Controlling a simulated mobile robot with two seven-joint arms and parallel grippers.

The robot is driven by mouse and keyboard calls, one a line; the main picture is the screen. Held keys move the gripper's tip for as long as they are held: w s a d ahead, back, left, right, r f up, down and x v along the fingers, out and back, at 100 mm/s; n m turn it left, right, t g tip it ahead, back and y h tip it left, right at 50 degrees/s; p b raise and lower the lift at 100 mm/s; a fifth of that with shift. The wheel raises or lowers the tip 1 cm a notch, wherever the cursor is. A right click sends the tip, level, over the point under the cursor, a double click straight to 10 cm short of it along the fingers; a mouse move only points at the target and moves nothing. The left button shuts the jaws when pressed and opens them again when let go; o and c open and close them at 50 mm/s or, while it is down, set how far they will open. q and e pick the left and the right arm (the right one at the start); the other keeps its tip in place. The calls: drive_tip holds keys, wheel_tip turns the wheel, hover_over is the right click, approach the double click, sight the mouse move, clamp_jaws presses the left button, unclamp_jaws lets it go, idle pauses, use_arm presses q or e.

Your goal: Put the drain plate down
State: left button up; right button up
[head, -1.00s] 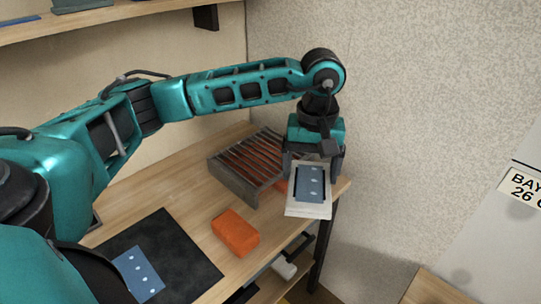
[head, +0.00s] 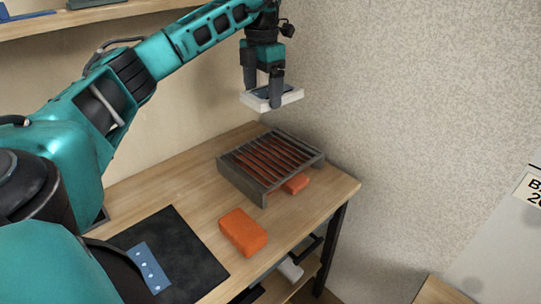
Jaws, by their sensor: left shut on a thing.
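The drain plate (head: 290,97), a pale, shallow rectangular plate with a darker inner face, hangs in the air in my left gripper (head: 263,92). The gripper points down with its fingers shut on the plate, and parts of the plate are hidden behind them. The plate is well above the tabletop (head: 185,190) and appears above and behind the grey slatted rack (head: 262,189), touching neither. It looks roughly level. My right gripper is out of view.
An orange block (head: 243,232) lies near the table's front edge. Another orange piece (head: 296,184) shows beside and partly under the rack. A black mat (head: 190,245) carries a blue dotted piece (head: 149,268). A wall stands behind, a shelf (head: 100,18) above.

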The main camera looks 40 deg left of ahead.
use_arm(q)
drive_tip(key=shift+a+n, duration=0.25)
drive_tip(key=shift+n, duration=0.05)
drive_tip(key=b, duration=0.2)
hover_over(262, 168)
wheel_tip(262, 168, down, 15)
drive_tip(key=shift+r, duration=0.1)
drive_tip(key=shift+f, duration=2.5)
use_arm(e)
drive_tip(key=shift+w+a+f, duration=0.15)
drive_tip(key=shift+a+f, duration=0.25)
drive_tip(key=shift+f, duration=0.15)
use_arm(q)
drive_tip(key=shift+f, duration=0.15)
drive_tip(key=o, duration=1)
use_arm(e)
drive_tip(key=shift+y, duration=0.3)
